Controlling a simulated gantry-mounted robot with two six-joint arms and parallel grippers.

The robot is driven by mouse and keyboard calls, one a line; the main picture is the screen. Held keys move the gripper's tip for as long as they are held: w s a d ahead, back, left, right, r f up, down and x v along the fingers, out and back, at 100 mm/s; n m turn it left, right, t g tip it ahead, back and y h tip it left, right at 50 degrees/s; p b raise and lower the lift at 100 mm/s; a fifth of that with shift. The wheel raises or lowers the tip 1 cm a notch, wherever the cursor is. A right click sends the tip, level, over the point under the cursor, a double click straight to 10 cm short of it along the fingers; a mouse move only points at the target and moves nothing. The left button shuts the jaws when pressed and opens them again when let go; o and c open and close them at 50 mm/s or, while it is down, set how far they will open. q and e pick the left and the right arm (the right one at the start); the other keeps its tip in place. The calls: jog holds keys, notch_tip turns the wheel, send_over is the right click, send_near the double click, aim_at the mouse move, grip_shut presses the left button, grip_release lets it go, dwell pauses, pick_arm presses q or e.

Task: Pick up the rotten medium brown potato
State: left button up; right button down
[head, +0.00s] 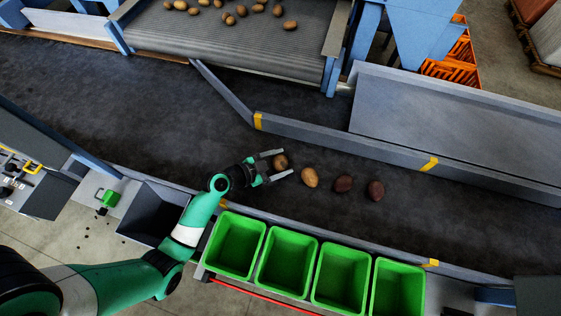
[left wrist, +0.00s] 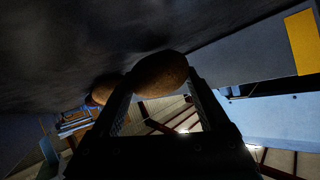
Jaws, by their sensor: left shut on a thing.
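A brown potato (head: 280,161) sits between the fingers of my left gripper (head: 284,164), over the dark belt. In the left wrist view this potato (left wrist: 161,73) spans the gap between the two fingertips, and the fingers are shut on it. A lighter tan-brown potato (head: 310,177) lies on the belt just right of the fingertips. Two dark reddish potatoes (head: 343,184) (head: 375,190) lie farther right in the same row. Rot marks are too small to make out. My right gripper is not in view.
Several green bins (head: 233,245) stand in a row along the belt's near edge, beside a dark chute (head: 157,212). A grey guide rail (head: 340,142) bounds the far side. A roller conveyor (head: 235,42) with several potatoes is at the top. The belt (head: 130,110) to the left is clear.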

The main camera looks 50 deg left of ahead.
aim_at(281, 161)
pick_arm(q)
notch_tip(281, 161, up, 4)
jog(key=shift+f+p, duration=0.2)
jog(key=shift+p, duration=0.55)
jog(key=d+r+p, duration=0.4)
jog(key=d+r, duration=0.5)
jog(key=d, duration=0.4)
jog(key=shift+d+p, duration=0.4)
